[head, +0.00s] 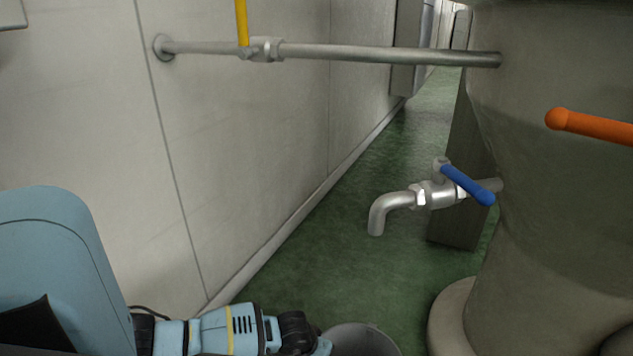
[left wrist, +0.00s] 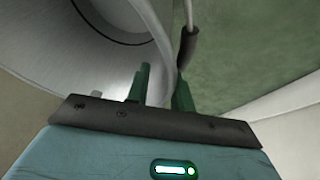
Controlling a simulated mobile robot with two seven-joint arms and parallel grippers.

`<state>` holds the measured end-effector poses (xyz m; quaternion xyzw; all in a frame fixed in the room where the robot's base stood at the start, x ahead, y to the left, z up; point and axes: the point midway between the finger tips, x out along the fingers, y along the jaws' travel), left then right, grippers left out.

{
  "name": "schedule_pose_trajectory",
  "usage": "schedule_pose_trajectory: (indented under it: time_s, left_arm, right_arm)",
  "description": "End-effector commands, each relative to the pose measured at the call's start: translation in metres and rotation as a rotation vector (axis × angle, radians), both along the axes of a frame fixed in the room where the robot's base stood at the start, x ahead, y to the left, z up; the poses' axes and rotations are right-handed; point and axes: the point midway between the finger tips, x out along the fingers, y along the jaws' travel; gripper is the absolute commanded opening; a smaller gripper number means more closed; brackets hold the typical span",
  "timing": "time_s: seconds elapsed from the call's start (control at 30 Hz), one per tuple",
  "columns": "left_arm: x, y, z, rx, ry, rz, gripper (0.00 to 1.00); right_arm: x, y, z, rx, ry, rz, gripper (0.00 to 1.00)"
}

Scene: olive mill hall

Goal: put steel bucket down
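The steel bucket (head: 362,343) shows at the bottom edge of the head view, cut off by the frame. In the left wrist view its grey wall and round inside (left wrist: 60,50) fill the upper left. Its wire handle with a black grip (left wrist: 187,45) hangs beside the rim. My left gripper (left wrist: 160,88) has its two green fingers close together, one on each side of the bucket's rim, and appears shut on it. The exact contact is partly hidden. In the head view the left gripper (head: 322,346) is at the bucket's left side. My right gripper is not in view.
A tap with a blue lever (head: 467,185) sticks out from a large grey vessel (head: 560,230) on the right, above and beyond the bucket. An orange lever (head: 590,126) is higher up. A pipe (head: 380,54) runs from the pale wall. Green floor (head: 330,250) lies clear between.

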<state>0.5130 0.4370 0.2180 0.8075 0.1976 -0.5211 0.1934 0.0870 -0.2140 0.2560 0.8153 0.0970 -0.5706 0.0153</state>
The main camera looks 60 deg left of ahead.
Motion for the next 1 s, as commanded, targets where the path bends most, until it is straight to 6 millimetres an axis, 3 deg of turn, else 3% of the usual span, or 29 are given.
schedule_pose_trajectory:
  time_s: [0.17, 0.6, 0.8, 1.0]
  left_arm:
    - [-0.006, -0.001, 0.017, 0.002, 0.000, -0.001, 0.24]
    - [-0.037, -0.011, 0.095, 0.002, -0.001, -0.002, 0.24]
    - [-0.044, -0.013, 0.110, 0.000, 0.000, -0.001, 0.24]
    - [-0.046, -0.014, 0.112, 0.000, 0.001, 0.000, 0.24]
  right_arm:
    - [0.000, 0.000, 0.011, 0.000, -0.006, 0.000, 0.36]
    - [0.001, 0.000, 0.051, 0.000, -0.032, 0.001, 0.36]
    - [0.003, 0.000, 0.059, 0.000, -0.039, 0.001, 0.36]
    - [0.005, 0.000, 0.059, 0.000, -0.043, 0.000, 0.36]
